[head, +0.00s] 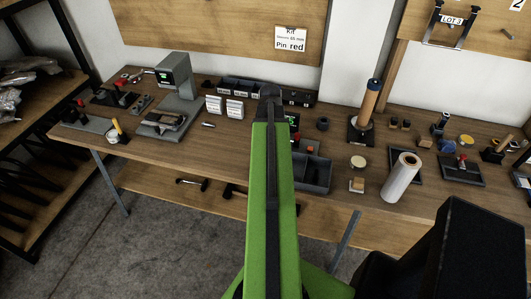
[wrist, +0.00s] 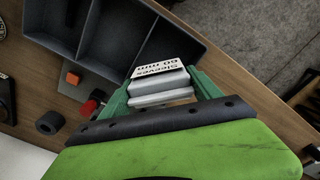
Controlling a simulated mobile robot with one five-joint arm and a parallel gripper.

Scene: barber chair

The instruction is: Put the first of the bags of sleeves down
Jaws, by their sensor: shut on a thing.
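My gripper (wrist: 163,92) is shut on a bag of sleeves (wrist: 160,82), a small pale packet whose label reads "Sleeves 60 mm". The bag sits between the green fingers in the wrist view, beside and partly over the near edge of a dark grey compartment tray (wrist: 120,32). Whether it touches the tray or the bench, I cannot tell. In the head view my green arm reaches over the bench and hides the bag. The tray (head: 317,172) shows there right of my arm. Its compartments in view look empty.
Two white labelled packets (head: 224,107) stand left of my arm on the wooden bench (head: 230,143). A press-like device (head: 176,88) stands farther left. A white roll (head: 401,177) and a post with an orange cylinder (head: 368,108) are at right. A red piece (wrist: 88,108) and black ring (wrist: 50,122) lie near the tray.

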